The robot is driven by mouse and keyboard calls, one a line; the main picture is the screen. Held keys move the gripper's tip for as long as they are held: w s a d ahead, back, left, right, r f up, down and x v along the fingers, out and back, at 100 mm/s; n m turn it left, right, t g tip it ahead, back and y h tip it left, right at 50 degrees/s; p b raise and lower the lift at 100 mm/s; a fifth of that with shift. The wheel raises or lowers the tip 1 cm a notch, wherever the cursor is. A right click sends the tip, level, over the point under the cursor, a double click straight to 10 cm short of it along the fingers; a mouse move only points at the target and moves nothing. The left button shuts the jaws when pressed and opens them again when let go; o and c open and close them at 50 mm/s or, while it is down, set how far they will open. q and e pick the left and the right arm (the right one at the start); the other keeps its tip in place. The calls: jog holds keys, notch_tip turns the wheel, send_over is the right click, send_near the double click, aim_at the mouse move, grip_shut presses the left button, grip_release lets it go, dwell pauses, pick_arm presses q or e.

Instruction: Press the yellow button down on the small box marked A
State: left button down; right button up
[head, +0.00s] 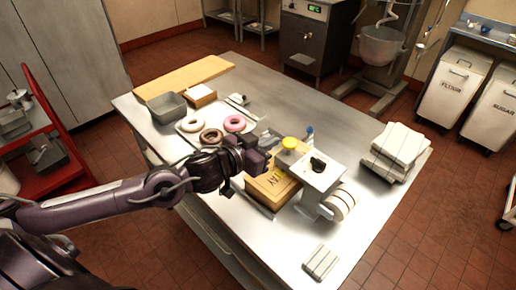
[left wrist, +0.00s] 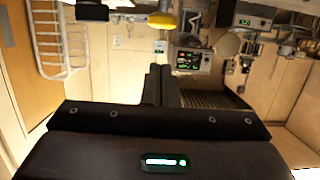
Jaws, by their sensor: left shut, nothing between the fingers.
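The yellow button (head: 289,143) sits raised on top of a small box (head: 288,158) near the middle of the steel table. I cannot read a letter A on this box. My left gripper (head: 264,158) is shut and empty, just left of the button and apart from it, at about the height of the box. In the left wrist view the shut fingers (left wrist: 161,85) point forward, and a yellow rounded thing (left wrist: 188,22), probably the button, shows beyond them at the top. My right gripper is not in view.
A wooden box with dark lettering (head: 270,190) lies below my gripper. A white-topped machine (head: 318,175) stands right of the button. A tray of donuts (head: 205,135) and a grey pan (head: 167,107) lie behind left.

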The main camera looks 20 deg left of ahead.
pick_arm(q)
jog(key=v, duration=0.3)
jog(key=shift+s+r, duration=0.2)
jog(key=shift+s, duration=0.2)
dwell(0.6)
